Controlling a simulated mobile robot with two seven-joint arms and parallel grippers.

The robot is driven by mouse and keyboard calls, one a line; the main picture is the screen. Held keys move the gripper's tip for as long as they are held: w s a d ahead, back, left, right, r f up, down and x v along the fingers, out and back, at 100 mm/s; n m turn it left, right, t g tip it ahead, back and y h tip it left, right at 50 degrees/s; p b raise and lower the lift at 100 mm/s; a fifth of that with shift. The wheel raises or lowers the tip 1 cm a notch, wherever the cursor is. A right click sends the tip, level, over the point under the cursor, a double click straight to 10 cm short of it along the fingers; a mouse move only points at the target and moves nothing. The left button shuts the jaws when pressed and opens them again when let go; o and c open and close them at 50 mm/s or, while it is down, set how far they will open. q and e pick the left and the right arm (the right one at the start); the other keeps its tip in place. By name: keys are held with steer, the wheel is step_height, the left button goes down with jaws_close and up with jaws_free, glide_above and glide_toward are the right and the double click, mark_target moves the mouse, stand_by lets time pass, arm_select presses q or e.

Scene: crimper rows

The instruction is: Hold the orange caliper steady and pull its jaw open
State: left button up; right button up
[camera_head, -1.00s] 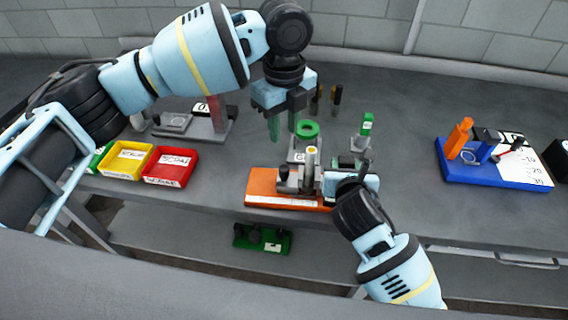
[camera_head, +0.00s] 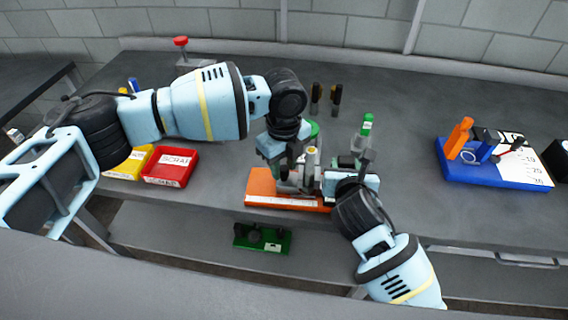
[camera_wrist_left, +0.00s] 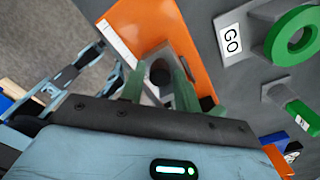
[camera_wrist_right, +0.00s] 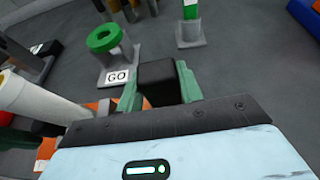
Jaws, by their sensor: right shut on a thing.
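The orange caliper's base (camera_head: 261,185) lies near the table's front edge in the head view, with a white scale strip along its front. It also shows in the left wrist view (camera_wrist_left: 150,22). My left gripper (camera_wrist_left: 158,76) is low over the caliper. Its green fingers are open, one on each side of a grey part with a dark round knob (camera_wrist_left: 160,74); contact cannot be told. My right gripper (camera_wrist_right: 160,80) is shut on a black block (camera_wrist_right: 157,84) at the caliper's right end. The arms hide much of the jaw.
A green ring gauge (camera_wrist_right: 104,38) marked GO stands close behind the caliper, with a green-topped gauge (camera_head: 366,125) to its right. A red bin (camera_head: 171,167) and yellow bin (camera_head: 129,166) are left. A blue tray (camera_head: 492,175) is right. A green tray (camera_head: 263,240) lies on the shelf below.

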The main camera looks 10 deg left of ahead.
arm_select(q)
jaws_close()
steer(key=shift+s+a, duration=0.1)
steer(key=shift+a, duration=1.15)
jaws_free()
step_height(320, 180, up, 12)
